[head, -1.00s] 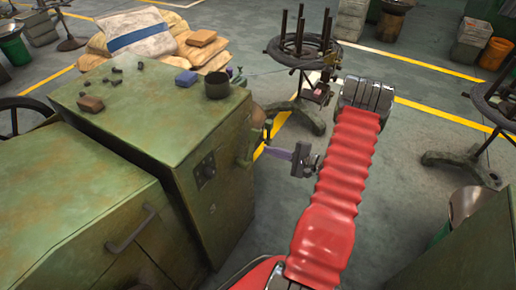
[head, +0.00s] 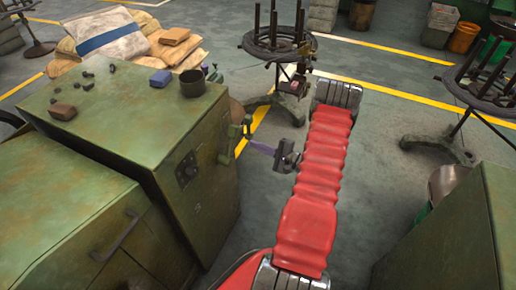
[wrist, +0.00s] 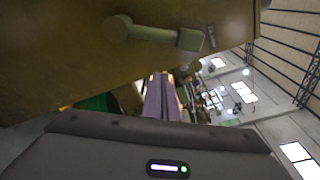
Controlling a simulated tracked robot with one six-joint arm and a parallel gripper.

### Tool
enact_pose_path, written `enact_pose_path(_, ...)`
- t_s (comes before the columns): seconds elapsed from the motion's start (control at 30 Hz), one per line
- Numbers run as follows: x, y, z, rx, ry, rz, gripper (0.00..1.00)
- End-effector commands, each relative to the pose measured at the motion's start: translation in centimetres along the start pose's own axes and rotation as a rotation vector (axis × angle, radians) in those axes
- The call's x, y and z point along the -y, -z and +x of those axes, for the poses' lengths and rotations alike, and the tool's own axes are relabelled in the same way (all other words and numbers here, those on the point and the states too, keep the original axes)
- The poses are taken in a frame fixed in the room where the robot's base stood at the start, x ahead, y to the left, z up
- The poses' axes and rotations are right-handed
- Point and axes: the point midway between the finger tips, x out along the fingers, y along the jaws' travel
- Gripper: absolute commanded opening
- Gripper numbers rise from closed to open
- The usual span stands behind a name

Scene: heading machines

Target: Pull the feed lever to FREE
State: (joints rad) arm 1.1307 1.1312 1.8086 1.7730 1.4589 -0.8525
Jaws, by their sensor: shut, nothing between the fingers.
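A green lever (wrist: 155,33) with a round hub at its left and a blocky end at its right shows on the machine face in the wrist view. A small plate (wrist: 211,36) sits beside its end. In the head view, green fittings (head: 235,133) stick out from the right side of the green machine (head: 130,125); which part is the lever I cannot tell. My gripper (head: 252,145) points left at these fittings, its purple fingers together and empty. In the wrist view the fingers (wrist: 161,82) lie below the lever, apart from it in the picture.
A round stand with upright rods (head: 278,45) is behind my arm, and another (head: 485,95) is at the right. Sacks (head: 110,35) lie behind the machine. A cup (head: 193,83) stands on the machine's top. A green cabinet (head: 450,235) is at the lower right; open floor lies between.

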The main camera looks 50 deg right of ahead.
Motion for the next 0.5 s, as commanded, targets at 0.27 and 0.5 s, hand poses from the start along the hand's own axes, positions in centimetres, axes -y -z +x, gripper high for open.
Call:
enact_pose_path(0.27, 0.0, -0.1, 4.3, 0.002, -0.002, -0.002, 0.00)
enact_pose_path(0.5, -0.1, -0.1, 7.1, 0.003, -0.002, -0.001, 0.00)
